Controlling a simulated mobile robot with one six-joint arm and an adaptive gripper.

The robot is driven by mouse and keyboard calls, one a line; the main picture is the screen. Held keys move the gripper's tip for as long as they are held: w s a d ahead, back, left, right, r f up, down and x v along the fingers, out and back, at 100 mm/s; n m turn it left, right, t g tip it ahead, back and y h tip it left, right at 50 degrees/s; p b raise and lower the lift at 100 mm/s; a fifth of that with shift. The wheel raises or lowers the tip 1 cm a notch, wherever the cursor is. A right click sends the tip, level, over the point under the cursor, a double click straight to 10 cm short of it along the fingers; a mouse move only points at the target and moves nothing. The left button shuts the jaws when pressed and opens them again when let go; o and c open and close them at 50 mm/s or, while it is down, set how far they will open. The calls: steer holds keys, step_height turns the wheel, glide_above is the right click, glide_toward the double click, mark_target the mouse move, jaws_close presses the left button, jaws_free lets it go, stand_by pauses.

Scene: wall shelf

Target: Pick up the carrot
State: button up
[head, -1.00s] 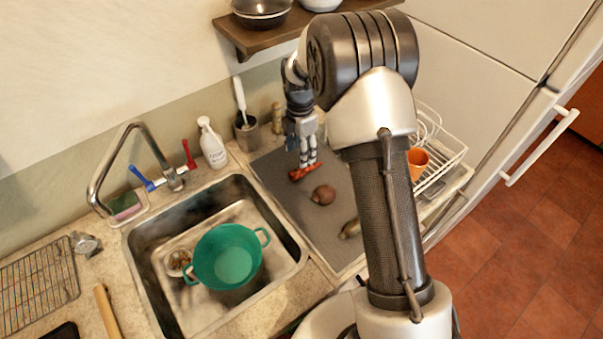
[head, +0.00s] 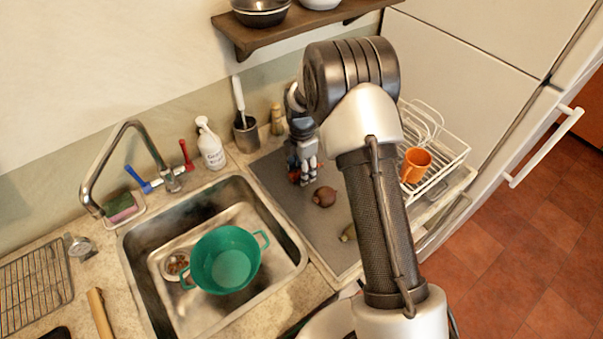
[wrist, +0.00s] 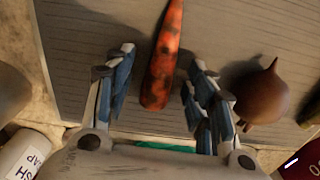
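The carrot (wrist: 164,55) is orange-red with dark patches and lies on the grey ribbed mat (wrist: 95,45). My gripper (wrist: 159,60) is open, with one finger on each side of the carrot and a gap showing on both sides. In the head view, my gripper (head: 303,178) is low over the mat and hides most of the carrot. Whether the fingertips touch the mat is unclear.
A round brown vegetable (head: 324,196) lies just right of the gripper, also in the wrist view (wrist: 262,95). A soap bottle (head: 210,147) and utensil cup (head: 246,134) stand left. The sink with a green colander (head: 225,259) is front left; a dish rack (head: 447,160) stands right.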

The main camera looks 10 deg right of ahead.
steer(key=c, duration=1.1)
